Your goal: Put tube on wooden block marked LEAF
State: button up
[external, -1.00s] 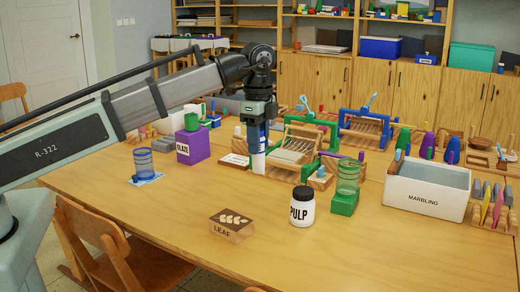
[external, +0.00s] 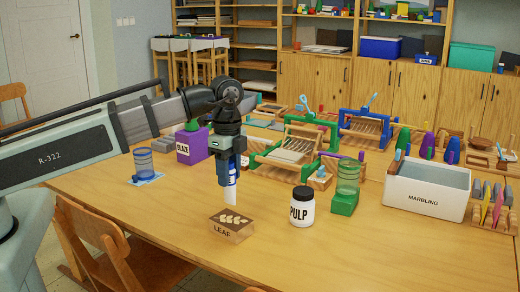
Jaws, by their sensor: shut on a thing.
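The wooden block marked LEAF (external: 232,227) sits on the table near its front edge, with a pale leaf picture on its top. My gripper (external: 229,172) is shut on a white and blue tube (external: 231,188). The tube hangs upright, with its white lower end just above the back part of the block. In this view I cannot tell exactly how large the gap is between the tube and the block.
A white PULP jar (external: 302,206) stands to the right of the block. A green block with a clear green cup (external: 346,190) is beyond it. A blue cup (external: 143,165) and a purple GLAZE box (external: 191,147) stand to the left. The white MARBLING tub (external: 427,190) is at right.

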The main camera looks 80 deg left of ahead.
aim_at(230, 188)
jog(key=shift+f, duration=2.3)
jog(key=o, duration=1.1)
jog(key=shift+f, duration=0.15)
notch_tip(230, 188, up, 12)
jog(key=shift+r, duration=0.2)
